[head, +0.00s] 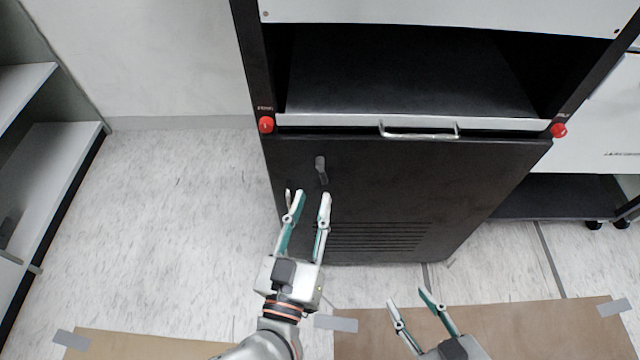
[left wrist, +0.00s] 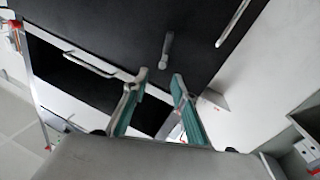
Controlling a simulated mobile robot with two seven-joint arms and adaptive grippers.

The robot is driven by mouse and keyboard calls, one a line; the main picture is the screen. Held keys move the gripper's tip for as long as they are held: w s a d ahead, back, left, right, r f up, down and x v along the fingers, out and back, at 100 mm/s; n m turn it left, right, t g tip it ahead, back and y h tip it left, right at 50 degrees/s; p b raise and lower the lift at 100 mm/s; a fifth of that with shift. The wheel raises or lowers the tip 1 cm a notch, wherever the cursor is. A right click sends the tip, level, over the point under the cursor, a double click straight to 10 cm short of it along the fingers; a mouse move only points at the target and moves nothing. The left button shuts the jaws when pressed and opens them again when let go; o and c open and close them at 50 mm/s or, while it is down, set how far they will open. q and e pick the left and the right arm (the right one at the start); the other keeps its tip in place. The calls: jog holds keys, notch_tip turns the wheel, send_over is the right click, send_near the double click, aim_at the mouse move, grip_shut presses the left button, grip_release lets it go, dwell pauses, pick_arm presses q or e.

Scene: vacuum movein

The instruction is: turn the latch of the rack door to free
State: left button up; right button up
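The rack door (head: 380,185) is a black panel at the lower front of the rack and looks shut. Its latch (head: 321,170) is a small grey handle near the door's upper left, hanging roughly upright. The latch also shows in the left wrist view (left wrist: 166,50), beyond the fingertips. My left gripper (head: 309,193) is open and empty, its fingertips just below the latch in the head view and apart from it. It also shows in the left wrist view (left wrist: 160,75). My right gripper (head: 405,297) is open and empty, low in the head view, away from the door.
A drawer-like shelf with a metal bar handle (head: 420,132) sits above the door, with red knobs (head: 266,124) (head: 559,130) on the rack's posts. A vertical handle (head: 288,198) stands at the door's left edge. Shelving (head: 60,160) is at left. The floor between is clear.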

aim_at(322, 176)
pick_arm(q)
jog(key=shift+g, duration=0.3)
jog(key=w+f, duration=0.1)
jog(key=w, duration=0.1)
jog(key=w+b, duration=0.1)
jog(key=w, duration=0.1)
jog(key=w+d+f+b, duration=0.1)
jog(key=w, duration=0.1)
jog(key=shift+d+f, duration=0.1)
jog(key=shift+f, duration=0.2)
jog(key=shift+w+d+r, duration=0.15)
jog(key=shift+w, duration=0.5)
pick_arm(e)
jog(key=shift+w+a+r+y, duration=0.1)
jog(key=shift+a+y, duration=0.05)
jog(key=shift+a, duration=0.3)
jog(key=shift+w+a+r+y, duration=0.1)
jog(key=shift+a+y, duration=0.05)
jog(key=shift+a, duration=0.25)
pick_arm(q)
grip_shut()
